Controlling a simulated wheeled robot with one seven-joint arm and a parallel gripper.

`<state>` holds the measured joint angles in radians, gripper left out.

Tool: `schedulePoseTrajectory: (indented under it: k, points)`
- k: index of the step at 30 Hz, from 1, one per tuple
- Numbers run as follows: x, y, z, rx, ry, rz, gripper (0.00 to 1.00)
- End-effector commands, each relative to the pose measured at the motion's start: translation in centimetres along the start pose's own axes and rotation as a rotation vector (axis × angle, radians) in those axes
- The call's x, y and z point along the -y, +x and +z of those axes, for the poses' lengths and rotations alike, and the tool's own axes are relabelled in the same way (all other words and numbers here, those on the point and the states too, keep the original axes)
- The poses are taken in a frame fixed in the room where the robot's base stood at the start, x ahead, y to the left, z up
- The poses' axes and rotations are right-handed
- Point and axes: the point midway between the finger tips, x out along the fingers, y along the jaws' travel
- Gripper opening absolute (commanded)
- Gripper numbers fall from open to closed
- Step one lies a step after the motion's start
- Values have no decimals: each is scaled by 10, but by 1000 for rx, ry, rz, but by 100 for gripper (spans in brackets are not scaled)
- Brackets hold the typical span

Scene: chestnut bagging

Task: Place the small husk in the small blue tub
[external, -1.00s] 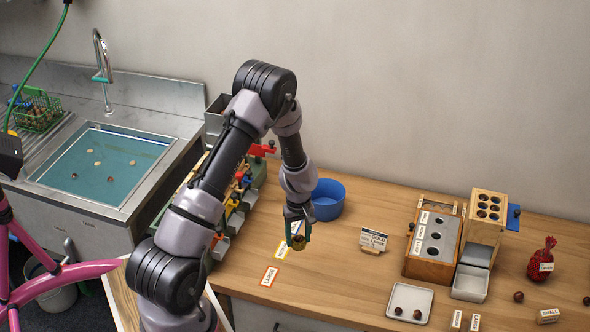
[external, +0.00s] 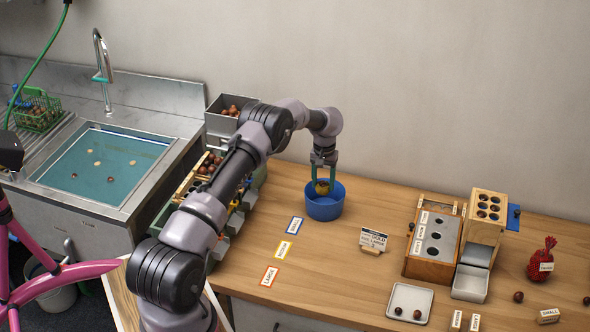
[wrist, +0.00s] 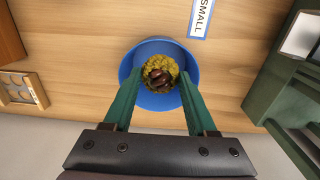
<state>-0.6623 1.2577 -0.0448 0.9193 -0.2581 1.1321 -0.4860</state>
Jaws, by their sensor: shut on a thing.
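The small husk (wrist: 158,72) is yellow-green and spiky, with brown chestnuts showing in its open side. My gripper (external: 323,184) has its green fingers shut on the husk (external: 322,188). The small blue tub (external: 325,208) stands on the table under the husk. In the wrist view the blue tub (wrist: 160,45) surrounds the husk, and my gripper (wrist: 158,80) has one finger on each side of it. The husk is at or just above the tub's rim; I cannot tell whether it touches the tub's floor.
A blue-edged card (external: 295,226) marked SMALL, a yellow-edged card (external: 284,250) and a red-edged LARGE card (external: 269,276) lie left of the tub. Bare table lies between.

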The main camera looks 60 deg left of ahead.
Motion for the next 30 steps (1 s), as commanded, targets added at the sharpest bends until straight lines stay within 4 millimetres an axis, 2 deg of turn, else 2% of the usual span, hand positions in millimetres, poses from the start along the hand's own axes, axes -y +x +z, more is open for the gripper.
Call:
schedulePoseTrajectory:
  k: [2, 9, 17, 22, 30]
  points:
    - [2, 5, -3, 1, 10, -1, 4]
    - [2, 48, -4, 2, 15, -2, 4]
    - [2, 70, -4, 0, 13, -2, 4]
    - [2, 95, -3, 1, 13, -1, 4]
    - [2, 99, -4, -1, 13, -1, 4]
